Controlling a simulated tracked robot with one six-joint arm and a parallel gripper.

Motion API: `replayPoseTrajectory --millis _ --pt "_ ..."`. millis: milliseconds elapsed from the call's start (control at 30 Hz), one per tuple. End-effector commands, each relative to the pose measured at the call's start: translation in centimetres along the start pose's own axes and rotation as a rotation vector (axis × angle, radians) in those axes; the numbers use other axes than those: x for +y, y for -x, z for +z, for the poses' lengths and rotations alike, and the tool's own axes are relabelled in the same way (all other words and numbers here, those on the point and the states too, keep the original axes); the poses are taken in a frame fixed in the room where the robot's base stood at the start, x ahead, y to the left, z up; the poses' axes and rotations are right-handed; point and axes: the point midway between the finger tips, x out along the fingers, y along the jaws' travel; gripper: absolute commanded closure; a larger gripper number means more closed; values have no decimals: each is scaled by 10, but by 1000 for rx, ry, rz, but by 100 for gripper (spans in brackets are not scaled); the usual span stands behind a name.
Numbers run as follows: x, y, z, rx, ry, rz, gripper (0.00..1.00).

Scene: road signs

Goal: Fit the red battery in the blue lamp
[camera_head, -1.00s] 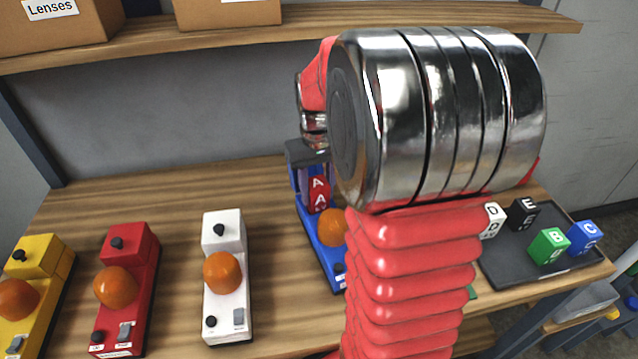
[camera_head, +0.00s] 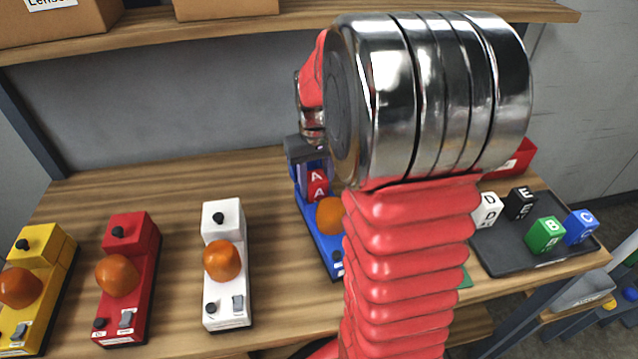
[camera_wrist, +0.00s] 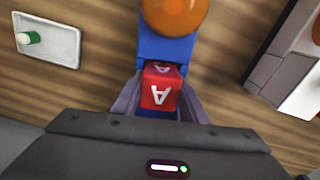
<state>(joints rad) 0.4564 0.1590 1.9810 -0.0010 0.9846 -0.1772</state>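The blue lamp (camera_head: 326,252) stands on the bench, partly hidden behind my arm; its orange dome (camera_head: 329,216) faces up. In the wrist view the blue lamp (camera_wrist: 165,48) lies straight ahead of my gripper (camera_wrist: 162,95). The red battery (camera_wrist: 160,87), marked with a white A, sits between the two fingers, which press its sides. In the head view the red battery (camera_head: 317,183) is at the back end of the lamp, below my gripper (camera_head: 308,172). I cannot tell how deep it sits in the lamp.
White (camera_head: 223,265), red (camera_head: 127,285) and yellow (camera_head: 35,285) lamps stand to the left. A dark tray (camera_head: 505,257) with several lettered batteries is at the right, with a red bin (camera_head: 515,160) behind it. A shelf (camera_head: 230,30) with boxes runs above.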

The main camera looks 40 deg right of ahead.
Motion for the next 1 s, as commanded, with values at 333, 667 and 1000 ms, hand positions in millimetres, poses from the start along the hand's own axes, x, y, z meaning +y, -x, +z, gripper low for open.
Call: replayPoseTrajectory --millis 333,667,1000 --pt "0 -15 5 -25 4 -1 43" --pt "-1 24 7 -9 5 -2 39" --pt "-2 71 6 4 8 -1 39"
